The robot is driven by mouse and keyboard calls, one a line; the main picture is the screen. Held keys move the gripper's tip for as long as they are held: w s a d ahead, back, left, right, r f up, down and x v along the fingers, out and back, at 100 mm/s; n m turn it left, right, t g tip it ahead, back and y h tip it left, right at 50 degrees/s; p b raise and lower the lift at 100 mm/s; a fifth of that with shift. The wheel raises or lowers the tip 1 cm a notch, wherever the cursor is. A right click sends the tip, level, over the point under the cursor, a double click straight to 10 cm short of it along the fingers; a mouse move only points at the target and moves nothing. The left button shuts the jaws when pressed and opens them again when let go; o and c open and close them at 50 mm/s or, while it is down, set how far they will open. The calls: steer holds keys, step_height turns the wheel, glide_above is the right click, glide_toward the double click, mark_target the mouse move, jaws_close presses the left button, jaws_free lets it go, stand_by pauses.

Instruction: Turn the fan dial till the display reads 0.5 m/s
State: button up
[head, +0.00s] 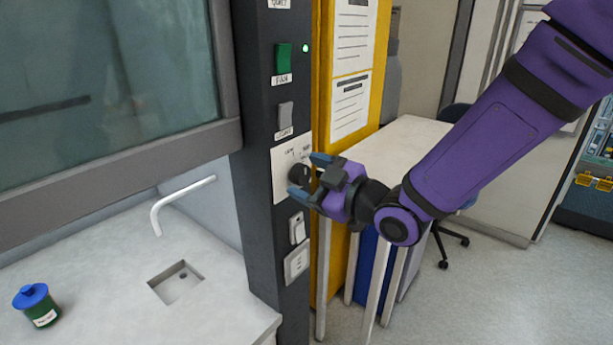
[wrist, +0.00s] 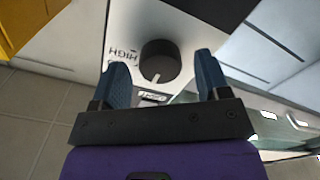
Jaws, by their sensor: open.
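The fan dial (head: 299,174) is a round black knob on a white plate on the dark post of the fume hood. In the wrist view the dial (wrist: 160,61) shows a pale pointer mark on its near side, with "HIGH" printed beside it. My gripper (head: 308,175) is at the plate with its blue fingers apart. In the wrist view my gripper (wrist: 158,80) has one finger to each side of the dial, with a visible gap on both sides. No speed reading can be made out; the display is not clearly in view.
A green lit switch (head: 283,57) labelled FAN and a grey switch (head: 286,115) sit above the dial plate, with sockets (head: 296,262) below. A yellow cabinet (head: 375,40) stands right behind the post. A green jar with a blue lid (head: 36,306) stands on the hood's worktop.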

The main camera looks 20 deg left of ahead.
steer(key=shift+w+a, duration=0.15)
steer(key=shift+a, duration=0.25)
steer(key=c, duration=0.9)
steer(key=shift+m, duration=0.3)
steer(key=m, duration=0.8)
